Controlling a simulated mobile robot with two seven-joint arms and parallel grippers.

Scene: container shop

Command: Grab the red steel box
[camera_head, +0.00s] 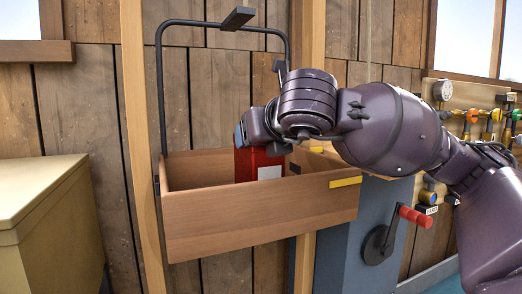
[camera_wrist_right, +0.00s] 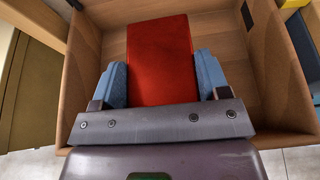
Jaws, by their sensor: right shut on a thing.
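The red steel box (camera_head: 255,164) stands inside a wooden tray (camera_head: 262,222) in the head view, partly hidden by my right wrist. A pale label shows low on its side. In the right wrist view the red box (camera_wrist_right: 159,62) lies between the two blue fingers of my right gripper (camera_wrist_right: 163,80), one finger at each side. My right gripper (camera_head: 243,136) is shut on the box, reaching in from the right and above the tray. Whether the box touches the tray floor I cannot tell. My left gripper is not in view.
A black metal frame (camera_head: 160,90) rises behind the tray. A beige cabinet (camera_head: 45,215) stands at the left. A blue column with a red-handled crank (camera_head: 415,216) and valves (camera_head: 471,116) are at the right. Yellow marks (camera_head: 345,182) sit on the tray's rim.

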